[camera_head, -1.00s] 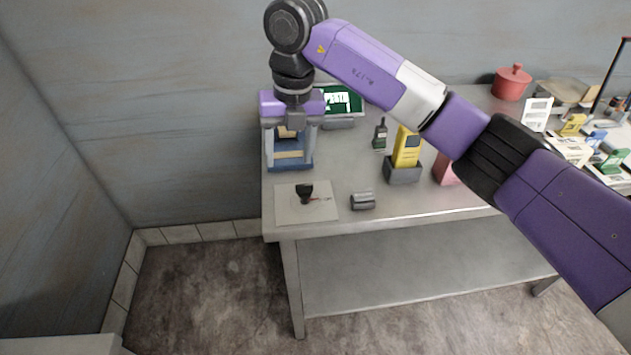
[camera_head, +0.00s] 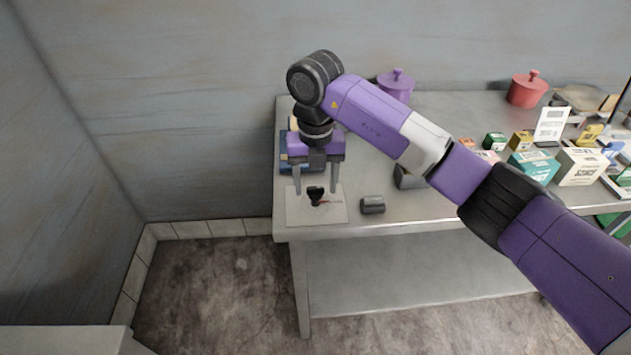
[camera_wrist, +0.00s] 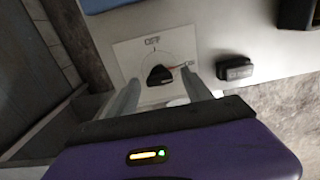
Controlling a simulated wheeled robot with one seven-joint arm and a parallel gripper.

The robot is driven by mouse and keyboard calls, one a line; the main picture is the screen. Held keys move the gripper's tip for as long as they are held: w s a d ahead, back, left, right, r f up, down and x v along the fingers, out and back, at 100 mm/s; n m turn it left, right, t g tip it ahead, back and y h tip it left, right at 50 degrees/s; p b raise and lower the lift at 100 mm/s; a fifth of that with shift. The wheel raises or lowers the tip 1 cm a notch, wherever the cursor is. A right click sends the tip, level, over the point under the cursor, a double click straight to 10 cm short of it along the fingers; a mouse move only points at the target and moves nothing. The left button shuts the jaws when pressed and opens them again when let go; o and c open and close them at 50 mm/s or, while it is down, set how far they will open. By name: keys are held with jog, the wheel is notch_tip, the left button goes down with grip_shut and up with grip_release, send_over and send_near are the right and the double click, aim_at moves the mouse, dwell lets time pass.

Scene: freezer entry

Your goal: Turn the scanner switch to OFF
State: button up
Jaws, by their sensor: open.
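The scanner switch is a black knob (camera_head: 316,195) on a pale square plate (camera_head: 298,212) at the table's near left corner. In the wrist view the knob (camera_wrist: 159,75) has a red pointer (camera_wrist: 176,67) aimed right, toward a mark that looks like ON. The OFF label (camera_wrist: 152,41) is at the top of the plate. My gripper (camera_head: 316,191) is open, pointing down over the plate, with one finger on each side of the knob. In the wrist view my gripper (camera_wrist: 161,77) also straddles it, and I cannot tell whether either finger touches it.
A small dark grey block (camera_head: 372,205) lies just right of the plate. A blue tray (camera_head: 287,165) is behind my gripper. A purple pot (camera_head: 397,86), a red pot (camera_head: 527,89) and several boxes stand farther back and right. The left wall is near.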

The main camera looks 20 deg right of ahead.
grip_shut()
